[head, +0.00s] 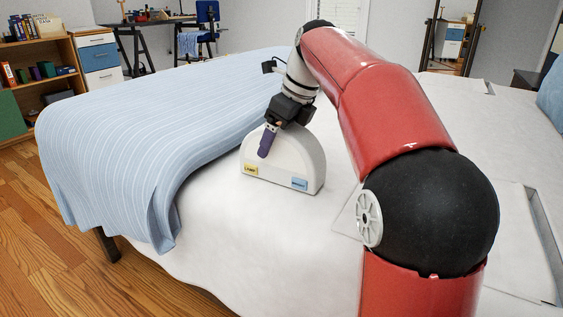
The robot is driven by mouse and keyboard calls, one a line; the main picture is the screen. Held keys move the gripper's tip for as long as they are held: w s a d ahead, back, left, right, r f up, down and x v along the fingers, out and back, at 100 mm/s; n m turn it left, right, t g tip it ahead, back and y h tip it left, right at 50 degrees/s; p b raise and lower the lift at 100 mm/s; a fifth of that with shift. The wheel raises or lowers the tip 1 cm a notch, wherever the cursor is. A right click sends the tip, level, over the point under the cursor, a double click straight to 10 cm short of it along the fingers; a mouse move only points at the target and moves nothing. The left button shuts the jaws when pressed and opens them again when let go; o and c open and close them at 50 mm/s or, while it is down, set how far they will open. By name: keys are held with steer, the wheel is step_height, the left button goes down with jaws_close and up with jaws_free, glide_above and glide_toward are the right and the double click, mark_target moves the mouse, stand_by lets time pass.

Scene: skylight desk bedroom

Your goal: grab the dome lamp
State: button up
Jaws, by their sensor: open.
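The dome lamp (300,158) is a white half-round shape standing upright on the bed, with a yellow label at its lower left and a blue label at its lower right. My gripper (268,142) is at the lamp's upper left and points down. One purple finger shows in front of the lamp's near face, overlapping it in the picture. The other finger is not visible. Whether the visible finger touches the lamp cannot be told. The gripper is open.
The lamp is on the bed's white sheet (215,215), beside a striped blue blanket (120,140). The sheet in front of the lamp is clear. A bookshelf (45,75), white-and-blue drawers (98,58) and a blue chair (207,15) stand farther back.

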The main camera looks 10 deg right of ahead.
steer(key=shift+c, duration=0.4)
steer(key=c, duration=1.7)
steer(key=shift+r, duration=0.1)
jaws_close()
